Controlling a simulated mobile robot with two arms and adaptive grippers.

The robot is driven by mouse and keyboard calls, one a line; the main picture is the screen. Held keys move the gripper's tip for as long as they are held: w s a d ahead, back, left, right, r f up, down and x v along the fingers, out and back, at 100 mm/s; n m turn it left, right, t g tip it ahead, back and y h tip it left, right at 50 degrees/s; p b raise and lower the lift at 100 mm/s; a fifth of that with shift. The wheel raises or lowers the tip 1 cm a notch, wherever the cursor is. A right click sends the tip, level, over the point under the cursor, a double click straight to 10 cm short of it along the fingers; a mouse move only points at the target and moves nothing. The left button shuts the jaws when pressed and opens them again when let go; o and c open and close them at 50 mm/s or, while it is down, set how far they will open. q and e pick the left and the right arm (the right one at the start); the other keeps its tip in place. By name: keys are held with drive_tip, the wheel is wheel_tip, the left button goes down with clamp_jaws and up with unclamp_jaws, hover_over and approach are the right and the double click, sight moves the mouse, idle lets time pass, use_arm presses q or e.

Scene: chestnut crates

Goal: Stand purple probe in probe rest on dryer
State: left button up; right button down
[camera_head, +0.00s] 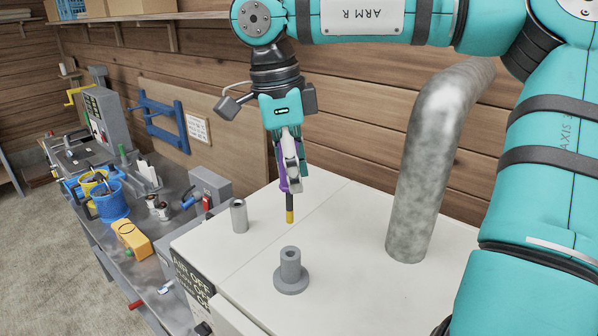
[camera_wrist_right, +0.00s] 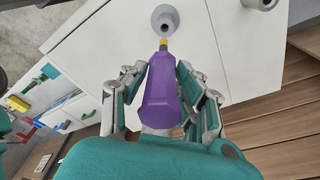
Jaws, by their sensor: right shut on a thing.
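The purple probe (camera_wrist_right: 160,103) is held between the fingers of my right gripper (camera_head: 290,172), which is shut on its purple handle. In the head view the probe's dark shaft and yellow tip (camera_head: 290,215) point down, above the white dryer top (camera_head: 345,215). A grey flanged tube, which looks like the probe rest (camera_head: 290,272), stands upright on the dryer, nearer the camera than the tip. It also shows in the right wrist view (camera_wrist_right: 164,13), just beyond the yellow tip, with its hole visible. The tip looks apart from it. My left gripper is not in view.
A short metal cylinder (camera_head: 239,216) stands on the dryer to the left. A thick grey pipe (camera_head: 425,170) rises from the dryer on the right. A cluttered workbench with a blue bucket (camera_head: 111,203) and a yellow box (camera_head: 131,238) is at left.

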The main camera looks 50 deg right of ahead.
sight(296, 253)
drive_tip(key=shift+w+f, duration=0.1)
drive_tip(key=shift+w, duration=0.35)
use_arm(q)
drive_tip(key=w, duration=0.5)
use_arm(e)
drive_tip(key=shift+s, duration=0.25)
drive_tip(key=shift+s+f+b, duration=0.25)
drive_tip(key=shift+f+b, duration=0.7)
drive_tip(key=shift+f, duration=0.1)
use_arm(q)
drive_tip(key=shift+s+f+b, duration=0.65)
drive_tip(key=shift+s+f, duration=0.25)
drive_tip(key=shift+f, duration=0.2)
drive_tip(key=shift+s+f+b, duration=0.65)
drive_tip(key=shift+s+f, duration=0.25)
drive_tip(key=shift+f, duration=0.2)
use_arm(e)
drive_tip(key=shift+w+f, duration=0.1)
drive_tip(key=shift+f, duration=1.6)
use_arm(q)
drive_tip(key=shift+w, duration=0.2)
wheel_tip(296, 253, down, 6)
drive_tip(key=b, duration=0.6)
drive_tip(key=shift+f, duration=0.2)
use_arm(e)
drive_tip(key=shift+f, duration=4.15)
